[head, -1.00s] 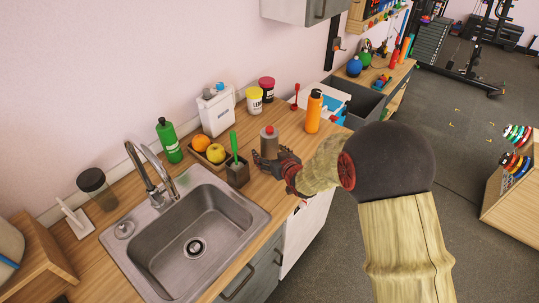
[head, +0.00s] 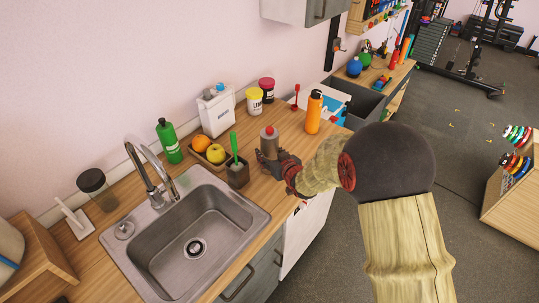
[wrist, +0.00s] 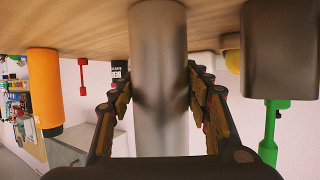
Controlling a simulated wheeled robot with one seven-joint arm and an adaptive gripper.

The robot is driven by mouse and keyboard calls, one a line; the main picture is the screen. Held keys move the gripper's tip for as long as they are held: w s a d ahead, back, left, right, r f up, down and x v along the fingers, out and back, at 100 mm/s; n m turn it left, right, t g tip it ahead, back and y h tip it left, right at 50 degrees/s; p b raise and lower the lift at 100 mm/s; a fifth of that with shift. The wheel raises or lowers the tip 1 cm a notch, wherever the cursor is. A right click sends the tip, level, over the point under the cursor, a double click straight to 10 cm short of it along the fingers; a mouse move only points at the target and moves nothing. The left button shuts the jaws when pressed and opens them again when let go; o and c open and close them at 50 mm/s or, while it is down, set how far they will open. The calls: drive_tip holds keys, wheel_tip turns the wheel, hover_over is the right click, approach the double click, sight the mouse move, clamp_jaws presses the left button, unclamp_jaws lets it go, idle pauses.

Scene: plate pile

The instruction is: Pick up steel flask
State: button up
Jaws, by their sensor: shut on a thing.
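The steel flask (head: 269,142) is a grey cylinder with a red top, upright at the counter's front part, right of the dark utensil holder. In the wrist view, which looks upside down, the flask (wrist: 158,60) fills the middle between the two fingers. My gripper (head: 268,158) is shut around the flask's body from the right front; it also shows in the wrist view (wrist: 159,88). The fingers hide the flask's lower part in the head view. I cannot tell whether its base is clear of the counter.
Close by are an orange bottle (head: 314,113), the utensil holder (head: 237,175) with a green brush, and a fruit tray (head: 222,166). A green bottle (head: 169,142) and white container (head: 216,112) stand behind. The sink (head: 190,235) is at left.

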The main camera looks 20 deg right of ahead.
drive_tip(key=c, duration=0.4)
drive_tip(key=shift+r, duration=0.15)
drive_tip(key=shift+r, duration=0.1)
